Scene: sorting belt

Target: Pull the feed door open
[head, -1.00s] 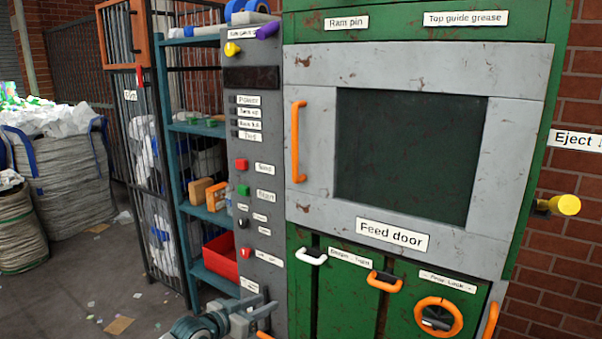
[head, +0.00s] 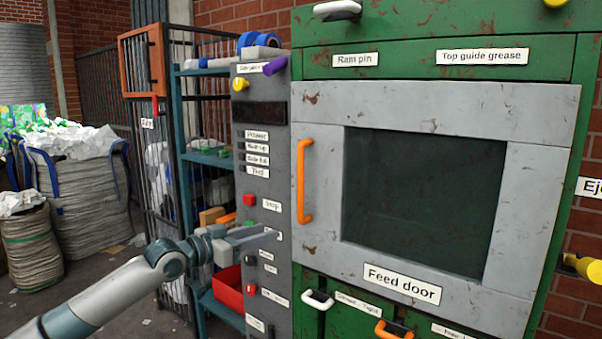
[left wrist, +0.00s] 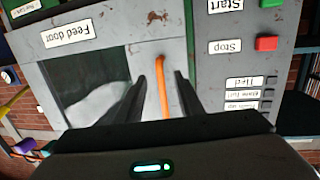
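The feed door (head: 420,108) is a grey framed panel with a dark window, and it looks shut in the green machine. Its orange upright handle (head: 305,182) is on the door's left side. My left gripper (head: 268,233) is in front of the control panel, left of the handle and near its lower end, with no contact visible. In the left wrist view, which is upside down, my left gripper (left wrist: 161,78) is open and the orange handle (left wrist: 163,85) shows between its two fingers, ahead of them. My right gripper is not in view.
The grey control panel (head: 262,185) with buttons and labels stands left of the door. Behind it are a teal shelf with a red bin (head: 229,290) and a wire cage. A white handle (head: 317,299) and an orange handle (head: 393,330) are below the door. Sacks stand far left.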

